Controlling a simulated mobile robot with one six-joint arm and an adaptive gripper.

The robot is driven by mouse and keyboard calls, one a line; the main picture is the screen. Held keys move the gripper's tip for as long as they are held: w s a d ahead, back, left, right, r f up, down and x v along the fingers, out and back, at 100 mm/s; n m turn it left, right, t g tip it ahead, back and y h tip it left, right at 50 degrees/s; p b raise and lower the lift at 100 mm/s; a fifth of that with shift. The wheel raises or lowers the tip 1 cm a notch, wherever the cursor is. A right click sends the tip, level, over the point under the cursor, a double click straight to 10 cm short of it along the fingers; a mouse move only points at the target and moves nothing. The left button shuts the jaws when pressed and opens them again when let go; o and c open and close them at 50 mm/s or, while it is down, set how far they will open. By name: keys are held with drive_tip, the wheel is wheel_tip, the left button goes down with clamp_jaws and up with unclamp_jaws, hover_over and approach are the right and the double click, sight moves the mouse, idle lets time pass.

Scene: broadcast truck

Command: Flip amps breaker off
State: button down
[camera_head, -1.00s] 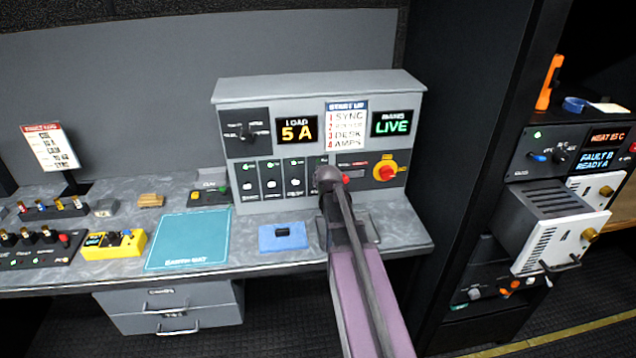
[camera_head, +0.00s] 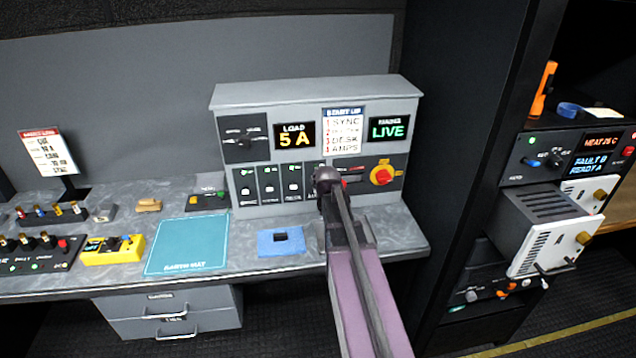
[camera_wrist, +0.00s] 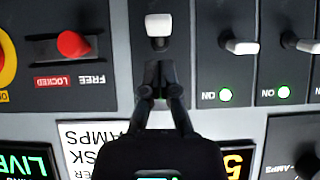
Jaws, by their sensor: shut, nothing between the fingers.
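In the wrist view, which is upside down, a breaker with a white toggle (camera_wrist: 158,28) lies straight ahead of my gripper (camera_wrist: 159,80). In the head view my arm covers most of this breaker on the grey power panel (camera_head: 235,95).
Neighbouring breaker toggles (camera_wrist: 240,46) have green lamps lit beside "ON".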

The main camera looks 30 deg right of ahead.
drive_tip(key=p+v, duration=0.8)
drive_tip(key=v, duration=0.5)
drive_tip(key=shift+a, duration=0.1)
idle(0.6)
drive_tip(key=s+a+f+n+g+y+b, duration=0.1)
drive_tip(key=s+a+f+g, duration=0.3)
drive_tip(key=s+a, duration=0.3)
drive_tip(key=s+a+f+n+g+y+b, duration=0.1)
drive_tip(key=s+a+f+g, duration=0.4)
drive_tip(key=a, duration=0.9)
drive_tip(key=s+n+g+y, duration=0.1)
drive_tip(key=s, duration=0.1)
drive_tip(key=shift+s+f, duration=0.25)
drive_tip(key=shift+s, duration=0.1)
idle(0.7)
